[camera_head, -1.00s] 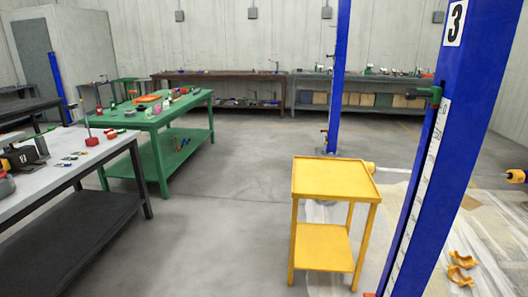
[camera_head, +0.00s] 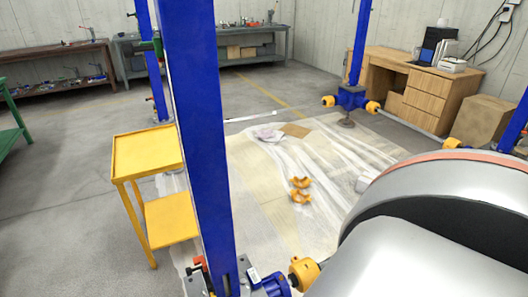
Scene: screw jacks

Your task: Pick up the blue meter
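I cannot make out a blue meter in the head view. Blue upright columns of the screw jacks stand here: a large one (camera_head: 197,130) close in front of me, and another at the back (camera_head: 361,45). The near column has a blue base unit (camera_head: 272,287) with a yellow end piece at the bottom. A large grey rounded part of my own arm fills the lower right corner. Neither gripper shows in this view.
A yellow cart (camera_head: 146,153) stands left of the near column. A wooden desk (camera_head: 420,88) and a cardboard box (camera_head: 478,120) stand back right. Open floor lies at the lower left.

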